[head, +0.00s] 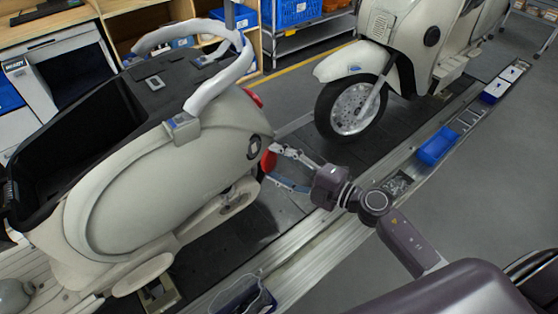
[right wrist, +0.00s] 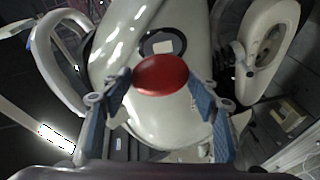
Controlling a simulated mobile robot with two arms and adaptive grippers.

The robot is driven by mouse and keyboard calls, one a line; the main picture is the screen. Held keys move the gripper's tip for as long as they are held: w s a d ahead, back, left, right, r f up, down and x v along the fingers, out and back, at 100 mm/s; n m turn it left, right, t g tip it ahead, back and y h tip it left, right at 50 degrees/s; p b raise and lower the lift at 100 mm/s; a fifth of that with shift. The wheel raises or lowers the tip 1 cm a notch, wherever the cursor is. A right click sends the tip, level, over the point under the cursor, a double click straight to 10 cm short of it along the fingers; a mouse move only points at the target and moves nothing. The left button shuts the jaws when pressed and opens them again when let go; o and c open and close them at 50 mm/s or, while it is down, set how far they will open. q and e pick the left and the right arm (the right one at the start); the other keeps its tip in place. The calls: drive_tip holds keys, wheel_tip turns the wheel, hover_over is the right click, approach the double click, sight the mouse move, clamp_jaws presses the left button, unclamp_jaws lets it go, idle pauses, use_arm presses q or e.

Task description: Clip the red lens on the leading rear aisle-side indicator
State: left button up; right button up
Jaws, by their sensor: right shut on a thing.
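My right gripper (head: 272,166) reaches in from the right to the rear of the cream scooter body (head: 165,180) at the left. It is shut on the red lens (head: 268,161), an oval red piece that also shows between the blue-padded fingers in the right wrist view (right wrist: 160,75). The rear aisle-side indicator (head: 254,147) is a dark round seat on the body, just above and left of the lens. In the right wrist view the seat (right wrist: 163,43) shows a pale centre, partly covered by the lens. Whether the lens touches the body is unclear. My left gripper is not in view.
A second cream scooter (head: 405,50) stands farther along the slat conveyor. A red tail light (head: 253,98) and a pale grab rail (head: 222,75) sit above the indicator. A blue bin (head: 437,147) and small trays line the conveyor edge. The grey aisle floor is open.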

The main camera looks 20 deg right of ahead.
drive_tip(key=shift+m+t+h, duration=0.4)
drive_tip(key=shift+t, duration=0.1)
drive_tip(key=shift+w+a+f, duration=0.25)
drive_tip(key=shift+w+a, duration=0.05)
drive_tip(key=shift+w, duration=0.7)
drive_tip(key=shift+w+a+f, duration=0.25)
drive_tip(key=shift+w+a, duration=0.1)
drive_tip(key=shift+w, duration=0.7)
drive_tip(key=shift+w+a+f, duration=0.25)
drive_tip(key=shift+w+a, duration=0.05)
drive_tip(key=shift+w, duration=0.7)
drive_tip(key=shift+w, duration=0.1)
drive_tip(key=o, duration=1.2)
drive_tip(key=shift+a, duration=0.1)
approach(264, 154)
drive_tip(key=w+f, duration=0.1)
drive_tip(key=d+f, duration=0.1)
drive_tip(key=f, duration=0.1)
drive_tip(key=w+d+f, duration=0.1)
drive_tip(key=shift+w+d+f, duration=0.15)
drive_tip(key=shift+w+f, duration=0.2)
drive_tip(key=shift+f, duration=0.05)
